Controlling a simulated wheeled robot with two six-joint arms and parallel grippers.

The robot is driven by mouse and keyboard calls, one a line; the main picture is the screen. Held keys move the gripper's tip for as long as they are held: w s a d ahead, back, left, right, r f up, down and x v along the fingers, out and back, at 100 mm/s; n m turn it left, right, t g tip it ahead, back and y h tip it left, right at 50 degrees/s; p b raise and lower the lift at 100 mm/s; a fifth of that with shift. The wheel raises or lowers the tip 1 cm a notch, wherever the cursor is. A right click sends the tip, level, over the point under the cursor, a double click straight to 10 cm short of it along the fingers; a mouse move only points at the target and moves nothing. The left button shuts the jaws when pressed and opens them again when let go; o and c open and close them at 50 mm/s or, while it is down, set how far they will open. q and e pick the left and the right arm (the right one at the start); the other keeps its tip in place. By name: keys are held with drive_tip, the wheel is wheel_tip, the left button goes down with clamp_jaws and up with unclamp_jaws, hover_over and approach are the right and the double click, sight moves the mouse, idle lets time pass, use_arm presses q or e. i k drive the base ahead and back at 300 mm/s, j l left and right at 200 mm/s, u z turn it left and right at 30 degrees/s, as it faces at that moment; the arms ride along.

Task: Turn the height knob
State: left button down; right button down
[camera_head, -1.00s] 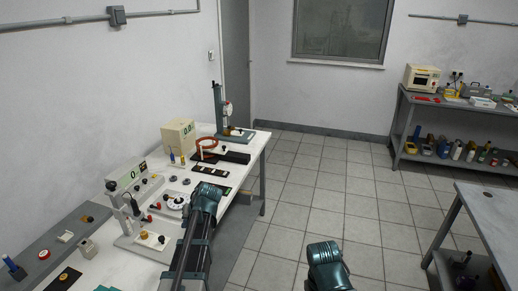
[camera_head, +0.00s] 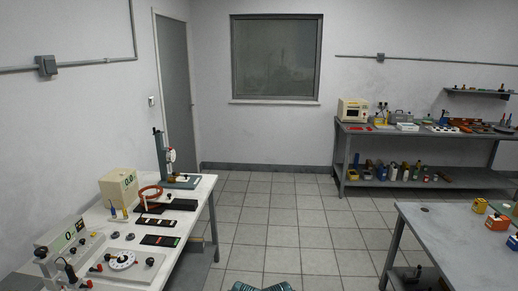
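A green-based stand (camera_head: 180,182) with a tall upright post and a round dial gauge (camera_head: 171,155) is at the far end of the white bench on the left. Small dark fittings show on the post, but I cannot tell which is the height knob. Neither of my grippers is in view.
The white bench (camera_head: 196,219) also carries a white dial plate (camera_head: 121,260) and black strips (camera_head: 160,241). A grey table (camera_head: 440,232) is at the right, and a shelved workbench (camera_head: 400,131) stands against the back wall. Tiled floor between them is clear.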

sight(40, 251)
drive_tip(key=u, duration=1.5)
